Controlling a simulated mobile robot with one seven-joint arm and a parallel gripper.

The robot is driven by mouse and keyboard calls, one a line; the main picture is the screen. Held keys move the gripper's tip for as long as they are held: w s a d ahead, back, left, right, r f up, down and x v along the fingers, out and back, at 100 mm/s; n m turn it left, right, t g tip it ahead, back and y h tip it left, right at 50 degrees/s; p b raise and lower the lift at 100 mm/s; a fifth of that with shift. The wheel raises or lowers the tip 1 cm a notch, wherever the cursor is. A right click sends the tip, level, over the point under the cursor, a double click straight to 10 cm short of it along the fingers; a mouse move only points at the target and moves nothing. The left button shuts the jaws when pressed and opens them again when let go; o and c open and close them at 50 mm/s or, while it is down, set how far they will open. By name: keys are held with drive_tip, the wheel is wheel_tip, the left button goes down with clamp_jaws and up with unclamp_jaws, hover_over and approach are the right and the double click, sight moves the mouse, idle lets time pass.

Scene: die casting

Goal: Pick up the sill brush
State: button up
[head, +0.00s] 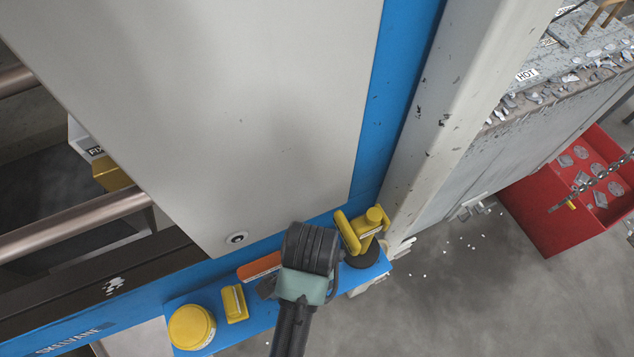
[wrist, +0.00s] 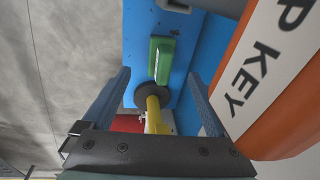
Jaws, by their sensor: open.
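A yellow-handled piece with a dark round base (head: 362,257) stands at the right end of the blue shelf; no label reads sill brush, so I cannot tell if it is the brush. In the wrist view a yellow stem (wrist: 153,114) with a dark disc (wrist: 153,94) shows between my fingers, with a green block (wrist: 160,60) beyond it. My gripper (wrist: 157,76) is open, with nothing held. In the head view my wrist covers part of the shelf and hides the fingertips.
An orange block (head: 259,266) lies left of my wrist; its KEY label shows close on the right in the wrist view (wrist: 280,80). A yellow block (head: 234,304) and a round yellow tin (head: 192,327) stand further left. A pale panel (head: 240,120) rises behind the blue shelf (head: 255,322).

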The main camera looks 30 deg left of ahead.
drive_tip(key=shift+w+a+f+p, duration=0.1)
drive_tip(key=shift+w+f+p, duration=0.2)
drive_tip(key=shift+f, duration=0.9)
drive_tip(key=shift+w+d+f+p, duration=0.1)
drive_tip(key=shift+w+f+p, duration=0.2)
drive_tip(key=shift+f, duration=0.9)
drive_tip(key=shift+w+a+f+p, duration=0.1)
drive_tip(key=shift+w+f+p, duration=0.2)
drive_tip(key=shift+f, duration=0.9)
clamp_jaws()
